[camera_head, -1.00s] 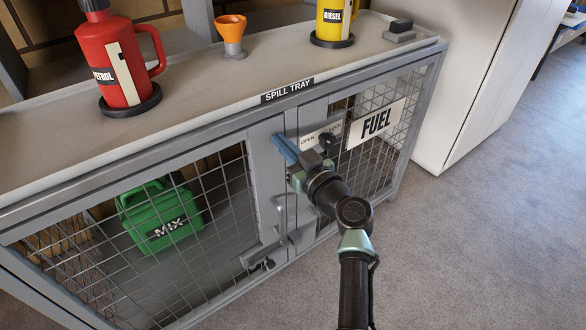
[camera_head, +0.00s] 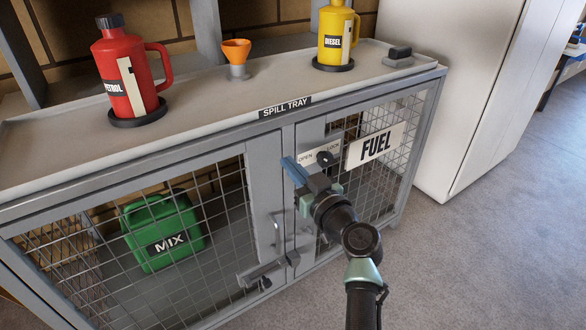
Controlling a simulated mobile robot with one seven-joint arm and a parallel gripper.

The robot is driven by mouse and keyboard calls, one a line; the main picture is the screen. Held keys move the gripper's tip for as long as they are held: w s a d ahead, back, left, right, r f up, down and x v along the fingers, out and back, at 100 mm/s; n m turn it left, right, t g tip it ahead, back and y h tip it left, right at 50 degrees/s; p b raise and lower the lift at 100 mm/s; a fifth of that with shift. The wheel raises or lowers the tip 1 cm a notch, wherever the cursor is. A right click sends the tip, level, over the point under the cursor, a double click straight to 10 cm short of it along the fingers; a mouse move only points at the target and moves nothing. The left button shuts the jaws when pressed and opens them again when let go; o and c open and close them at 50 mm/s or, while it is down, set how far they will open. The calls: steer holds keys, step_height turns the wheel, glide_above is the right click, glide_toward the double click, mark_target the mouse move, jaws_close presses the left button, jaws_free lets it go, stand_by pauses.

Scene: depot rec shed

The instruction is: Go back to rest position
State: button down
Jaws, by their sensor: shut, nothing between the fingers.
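My gripper (camera_head: 292,166) is shut with nothing in it. It is in front of the fuel cabinet (camera_head: 268,190), near the middle where its two mesh doors meet. I cannot tell whether the fingertips touch the door. My arm reaches in from the bottom right and hides part of the right door.
A red petrol can (camera_head: 128,75), an orange funnel (camera_head: 237,58) and a yellow diesel can (camera_head: 336,32) stand on the spill tray (camera_head: 200,95). A green MIX can (camera_head: 162,225) is behind the left mesh. A white cupboard (camera_head: 465,90) stands right; the floor (camera_head: 480,260) there is clear.

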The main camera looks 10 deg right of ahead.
steer(key=d+p+v, duration=0.1)
steer(key=p+v, duration=0.1)
steer(key=v, duration=0.8)
steer(key=a+r+t+h, duration=0.1)
steer(key=a+r, duration=0.3)
steer(key=r, duration=0.4)
steer(key=a+r+n+t+p, duration=0.1)
steer(key=a+r, duration=0.2)
steer(key=r, duration=0.6)
steer(key=a+r+t+h, duration=0.1)
steer(key=a+r, duration=0.3)
steer(key=r, duration=0.4)
steer(key=s+a+r+m+t+h+p, duration=0.2)
steer(key=s+a+r+t, duration=0.15)
steer(key=s+r, duration=0.7)
steer(key=s+a+r+m+t+h+p, duration=0.15)
steer(key=s+r+t, duration=0.4)
steer(key=r, duration=0.85)
step_height(320, 180, up, 35)
steer(key=g+p, duration=0.2)
steer(key=p, duration=3.3)
steer(key=shift+s+p, duration=0.35)
steer(key=shift+s, duration=0.05)
steer(key=shift+a+m+y, duration=0.1)
steer(key=shift+m+y, duration=0.15)
